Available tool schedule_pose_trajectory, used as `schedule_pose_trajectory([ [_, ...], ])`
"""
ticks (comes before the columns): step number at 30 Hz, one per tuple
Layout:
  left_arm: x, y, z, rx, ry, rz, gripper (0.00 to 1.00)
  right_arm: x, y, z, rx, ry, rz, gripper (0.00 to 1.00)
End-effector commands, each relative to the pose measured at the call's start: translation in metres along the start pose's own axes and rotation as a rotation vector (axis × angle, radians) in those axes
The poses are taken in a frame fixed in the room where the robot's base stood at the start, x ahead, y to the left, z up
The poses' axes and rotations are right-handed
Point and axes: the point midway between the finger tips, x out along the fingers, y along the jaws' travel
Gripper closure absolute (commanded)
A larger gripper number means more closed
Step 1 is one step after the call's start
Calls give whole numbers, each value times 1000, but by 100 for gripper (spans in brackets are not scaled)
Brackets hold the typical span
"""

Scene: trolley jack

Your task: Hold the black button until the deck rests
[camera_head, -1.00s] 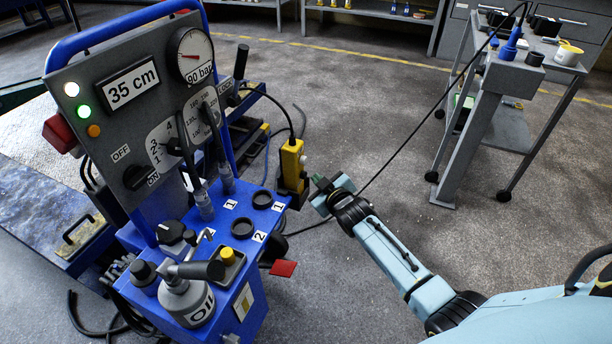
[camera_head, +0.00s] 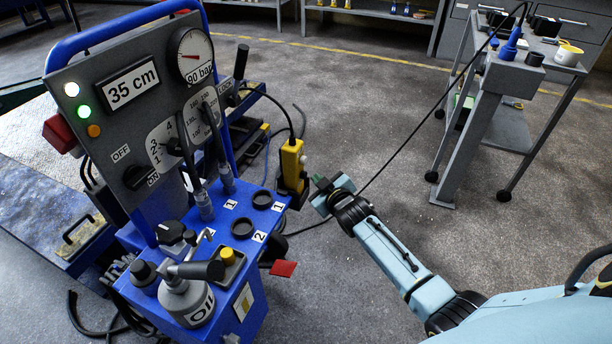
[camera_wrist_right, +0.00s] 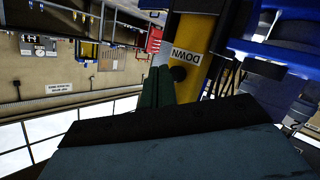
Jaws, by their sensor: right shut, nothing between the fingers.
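A yellow pendant (camera_head: 291,165) hangs at the right side of the blue control cart. In the right wrist view its face (camera_wrist_right: 200,35) carries the word DOWN beside a round black button (camera_wrist_right: 178,73). My right gripper (camera_head: 318,183) is just right of the pendant in the head view. Its green fingers (camera_wrist_right: 157,80) are shut and empty, with their tips close beside the black button; I cannot tell whether they touch it. A metal plate surface (camera_head: 45,140), possibly the deck, lies behind the cart at left. My left gripper is not in view.
An oil can (camera_head: 187,300) stands on the cart. A grey trolley (camera_head: 505,130) stands at right. The floor between is mostly open.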

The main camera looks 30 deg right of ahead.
Motion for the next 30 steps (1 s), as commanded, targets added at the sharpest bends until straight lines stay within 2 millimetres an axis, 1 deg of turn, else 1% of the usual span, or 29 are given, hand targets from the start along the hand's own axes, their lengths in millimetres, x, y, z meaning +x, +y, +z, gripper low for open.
schedule_pose_trajectory([
  [12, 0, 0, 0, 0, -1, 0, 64, 0, 0, 0, 0, 0, 0, 100],
  [21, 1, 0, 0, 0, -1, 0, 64, 6, -4, -4, 1, 0, 0, 100],
  [30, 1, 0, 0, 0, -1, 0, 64, 6, -4, -4, 0, 0, 0, 100],
])
